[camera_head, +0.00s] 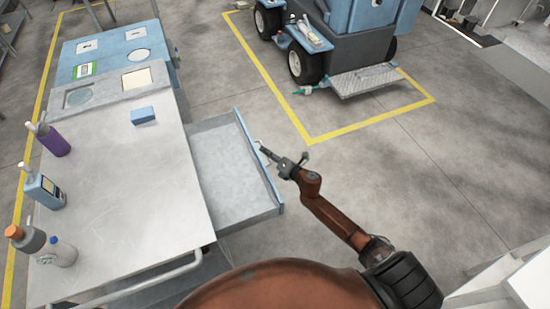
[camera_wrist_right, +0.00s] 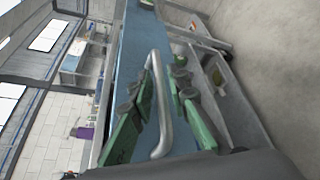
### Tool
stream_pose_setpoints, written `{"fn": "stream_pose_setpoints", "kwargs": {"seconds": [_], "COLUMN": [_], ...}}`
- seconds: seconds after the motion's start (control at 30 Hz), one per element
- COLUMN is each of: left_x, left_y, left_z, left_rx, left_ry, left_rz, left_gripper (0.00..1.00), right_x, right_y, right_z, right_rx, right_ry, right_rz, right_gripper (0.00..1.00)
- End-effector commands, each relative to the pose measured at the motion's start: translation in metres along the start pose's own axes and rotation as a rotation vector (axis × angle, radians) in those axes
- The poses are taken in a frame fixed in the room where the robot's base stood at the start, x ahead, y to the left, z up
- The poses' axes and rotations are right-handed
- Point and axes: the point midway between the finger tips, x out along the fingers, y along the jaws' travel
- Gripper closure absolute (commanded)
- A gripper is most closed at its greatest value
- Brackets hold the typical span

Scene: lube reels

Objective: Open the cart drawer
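The cart (camera_head: 150,190) stands at the left in the head view, with a grey metal top. Its drawer (camera_head: 225,185) is pulled out toward the right and its visible inside is empty. My right gripper (camera_head: 268,152) is at the outer face of the drawer front (camera_head: 260,165). In the right wrist view, the bar handle (camera_wrist_right: 163,100) on the blue drawer front (camera_wrist_right: 130,65) lies between the green-padded fingers of my right gripper (camera_wrist_right: 165,95). The fingers stand apart with gaps beside the bar. My left gripper is in neither view.
A purple bottle (camera_head: 53,140), a blue device (camera_head: 42,190), an orange-capped bottle (camera_head: 27,238) and a blue box (camera_head: 143,115) are on the cart top. A blue wheeled machine (camera_head: 345,45) stands behind, inside yellow floor lines. The floor (camera_head: 420,160) right of my arm is clear.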

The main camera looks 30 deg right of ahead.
Motion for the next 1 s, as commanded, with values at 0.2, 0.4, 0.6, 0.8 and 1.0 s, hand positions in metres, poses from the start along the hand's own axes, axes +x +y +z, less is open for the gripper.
{"fn": "stream_pose_setpoints", "kwargs": {"seconds": [0.2, 0.4, 0.6, 0.8, 1.0], "left_x": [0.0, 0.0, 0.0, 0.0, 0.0], "left_y": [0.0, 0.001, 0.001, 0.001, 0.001], "left_z": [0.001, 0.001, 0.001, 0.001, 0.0], "left_rx": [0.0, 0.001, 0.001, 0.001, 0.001], "left_ry": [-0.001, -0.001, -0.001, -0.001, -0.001], "left_rz": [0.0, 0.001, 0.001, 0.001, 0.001], "left_gripper": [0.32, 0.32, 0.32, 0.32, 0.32], "right_x": [-0.047, -0.084, -0.102, -0.106, -0.106], "right_y": [-0.001, -0.001, 0.0, 0.0, 0.0], "right_z": [-0.001, -0.001, 0.0, 0.0, 0.0], "right_rx": [-0.001, -0.001, 0.001, 0.001, 0.001], "right_ry": [0.002, 0.002, 0.001, 0.001, 0.001], "right_rz": [-0.002, -0.003, 0.0, -0.001, -0.001], "right_gripper": [0.84, 0.84, 0.84, 0.84, 0.84]}}
